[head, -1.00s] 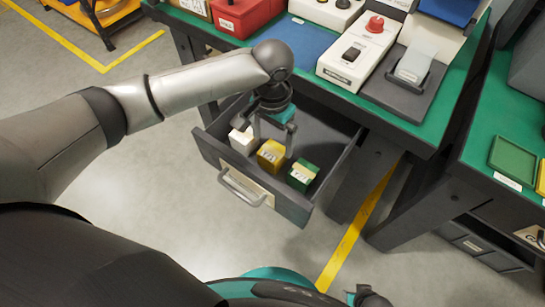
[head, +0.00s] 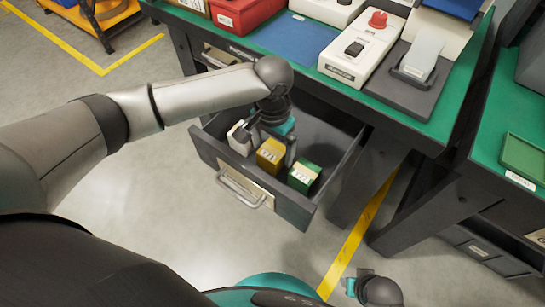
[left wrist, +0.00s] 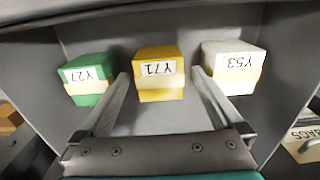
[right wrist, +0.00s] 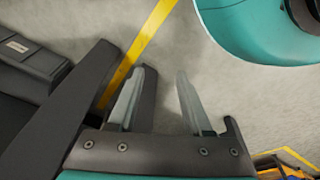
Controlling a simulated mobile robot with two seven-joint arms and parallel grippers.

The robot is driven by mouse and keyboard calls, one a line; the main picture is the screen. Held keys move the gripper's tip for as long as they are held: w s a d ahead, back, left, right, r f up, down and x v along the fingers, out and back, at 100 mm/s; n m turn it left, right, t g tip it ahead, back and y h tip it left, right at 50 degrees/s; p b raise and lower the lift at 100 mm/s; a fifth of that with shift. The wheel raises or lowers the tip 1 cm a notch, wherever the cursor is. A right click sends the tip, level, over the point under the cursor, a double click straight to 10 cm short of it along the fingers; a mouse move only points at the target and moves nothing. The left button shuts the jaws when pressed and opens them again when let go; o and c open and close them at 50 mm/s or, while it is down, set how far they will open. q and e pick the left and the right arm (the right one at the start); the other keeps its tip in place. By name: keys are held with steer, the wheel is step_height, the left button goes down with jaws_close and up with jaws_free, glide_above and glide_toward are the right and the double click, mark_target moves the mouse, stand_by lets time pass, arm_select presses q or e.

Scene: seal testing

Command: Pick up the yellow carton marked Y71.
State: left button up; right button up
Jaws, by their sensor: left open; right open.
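The yellow carton marked Y71 (head: 270,155) stands in the open drawer (head: 232,172), between a white carton (head: 239,138) and a green carton (head: 303,176). In the left wrist view the yellow carton (left wrist: 159,75) shows its Y71 label, with the green carton marked Y27 (left wrist: 90,80) to its left and the white one marked Y53 (left wrist: 233,67) to its right. My left gripper (head: 271,143) is open, with its fingers (left wrist: 159,85) on either side of the yellow carton; I cannot tell whether they touch it. My right gripper (right wrist: 157,95) is open and empty above the floor.
The green-topped bench (head: 300,58) overhangs the drawer's back. A white device with a red button (head: 362,47), a red box (head: 240,14) and a blue mat (head: 297,38) are on it. A second bench (head: 490,150) stands at right.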

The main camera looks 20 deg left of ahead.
arm_select(q)
steer(key=shift+f, duration=0.7)
arm_select(e)
steer(key=shift+w+a+r, duration=0.15)
steer(key=shift+r, duration=0.25)
steer(key=shift+w+a+r, duration=0.1)
steer(key=shift+a+r, duration=0.05)
steer(key=shift+r, duration=0.25)
arm_select(q)
steer(key=shift+c, duration=0.2)
steer(key=c, duration=1.5)
jaws_close()
steer(key=shift+r, duration=0.15)
